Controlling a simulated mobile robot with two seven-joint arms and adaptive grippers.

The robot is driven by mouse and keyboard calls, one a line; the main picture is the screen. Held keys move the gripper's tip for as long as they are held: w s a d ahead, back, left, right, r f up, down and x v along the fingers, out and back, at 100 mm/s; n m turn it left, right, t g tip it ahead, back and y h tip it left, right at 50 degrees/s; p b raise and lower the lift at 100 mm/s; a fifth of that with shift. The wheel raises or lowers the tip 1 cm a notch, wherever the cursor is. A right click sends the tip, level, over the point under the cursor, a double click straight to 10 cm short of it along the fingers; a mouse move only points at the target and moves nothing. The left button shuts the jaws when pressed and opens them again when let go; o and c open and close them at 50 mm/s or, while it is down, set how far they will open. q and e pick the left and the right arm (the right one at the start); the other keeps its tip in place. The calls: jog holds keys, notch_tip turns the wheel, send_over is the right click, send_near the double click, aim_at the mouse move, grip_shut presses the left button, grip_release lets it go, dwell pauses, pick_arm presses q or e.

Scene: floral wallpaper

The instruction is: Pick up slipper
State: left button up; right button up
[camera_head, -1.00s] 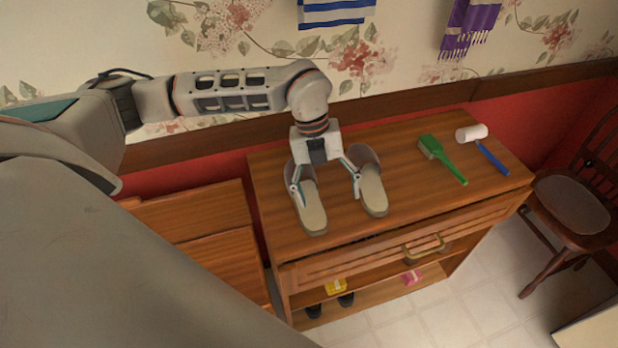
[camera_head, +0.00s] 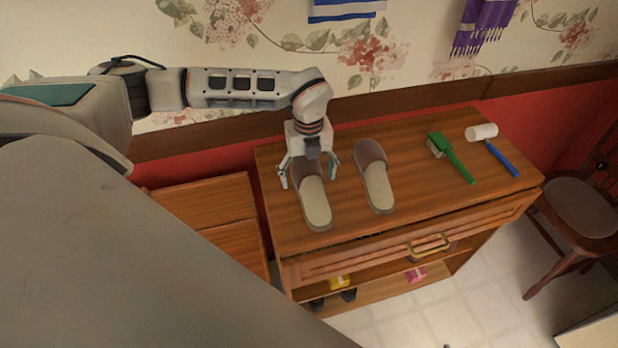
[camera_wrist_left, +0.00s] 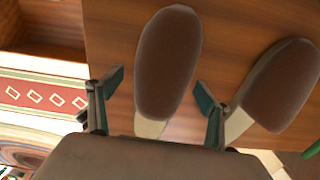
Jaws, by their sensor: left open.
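Two slippers with beige soles and brown uppers lie side by side on the wooden cabinet top (camera_head: 410,185). My left gripper (camera_head: 308,178) is open over the upper of the left slipper (camera_head: 316,207), with one finger on each side of it. The right slipper (camera_head: 377,184) lies apart to the right, clear of the fingers. In the left wrist view, the left slipper (camera_wrist_left: 168,62) shows between the open fingertips of my left gripper (camera_wrist_left: 160,92), and the right slipper (camera_wrist_left: 280,88) lies beyond the right finger. My right gripper is not in view.
A green brush (camera_head: 455,160) and a blue-handled roller (camera_head: 500,157) lie at the right of the cabinet top. A lower wooden piece (camera_head: 205,205) stands at the left. A chair (camera_head: 580,215) stands at the right. The cabinet top between the slippers and brush is clear.

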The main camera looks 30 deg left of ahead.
pick_arm(q)
jog(key=c, duration=1.3)
jog(key=shift+o, duration=0.2)
